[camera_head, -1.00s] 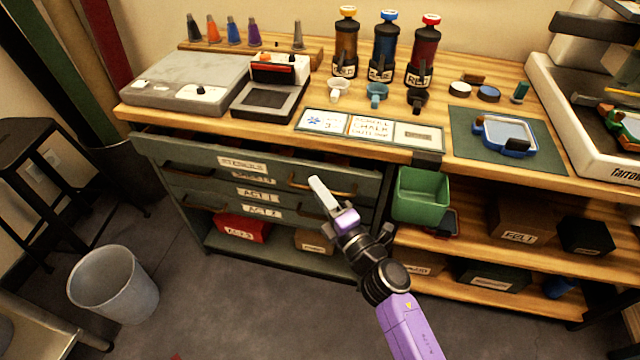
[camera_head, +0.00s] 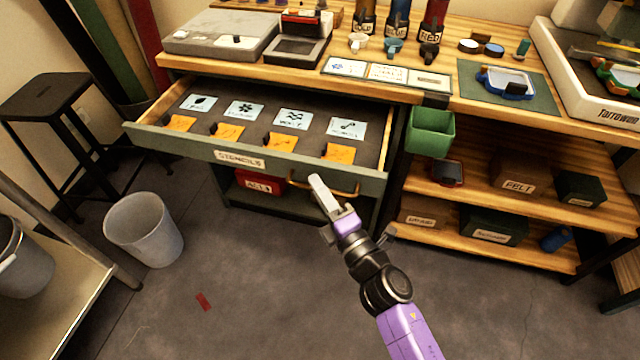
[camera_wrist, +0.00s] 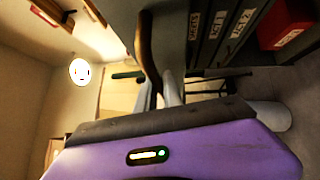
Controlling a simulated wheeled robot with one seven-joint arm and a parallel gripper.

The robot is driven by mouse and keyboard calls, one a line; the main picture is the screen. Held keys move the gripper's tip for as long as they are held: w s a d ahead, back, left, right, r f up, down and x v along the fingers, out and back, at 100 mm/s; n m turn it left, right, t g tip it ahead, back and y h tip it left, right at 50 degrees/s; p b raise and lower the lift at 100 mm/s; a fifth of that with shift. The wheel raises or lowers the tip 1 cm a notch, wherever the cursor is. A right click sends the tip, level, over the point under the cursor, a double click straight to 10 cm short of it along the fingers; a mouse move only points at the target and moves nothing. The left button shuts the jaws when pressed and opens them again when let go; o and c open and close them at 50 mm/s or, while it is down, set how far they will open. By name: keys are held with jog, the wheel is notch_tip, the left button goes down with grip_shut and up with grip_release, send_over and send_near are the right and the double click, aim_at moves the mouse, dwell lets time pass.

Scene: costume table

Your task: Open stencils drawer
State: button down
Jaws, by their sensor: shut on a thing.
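The stencils drawer (camera_head: 240,161) is pulled well out from the cabinet under the table in the head view. White cards and orange cards with dark marks lie in rows inside it. Its brass handle (camera_head: 335,188) is at the right part of the drawer front. My gripper (camera_head: 322,192) is at this handle, shut on it. In the wrist view the handle (camera_wrist: 147,45) runs close in front of my gripper, and the fingers are partly hidden by the wrist body.
A grey bin (camera_head: 144,228) and a black stool (camera_head: 60,125) stand at left. A green bin (camera_head: 431,132) hangs at the table edge right of the drawer. The floor in front is mostly clear.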

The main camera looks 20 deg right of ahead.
jog(key=shift+s+a+f, duration=0.1)
jog(key=shift+s, duration=0.15)
jog(key=c, duration=1.8)
grip_release()
jog(key=shift+o, duration=0.2)
jog(key=v, duration=0.8)
jog(key=shift+w, duration=0.1)
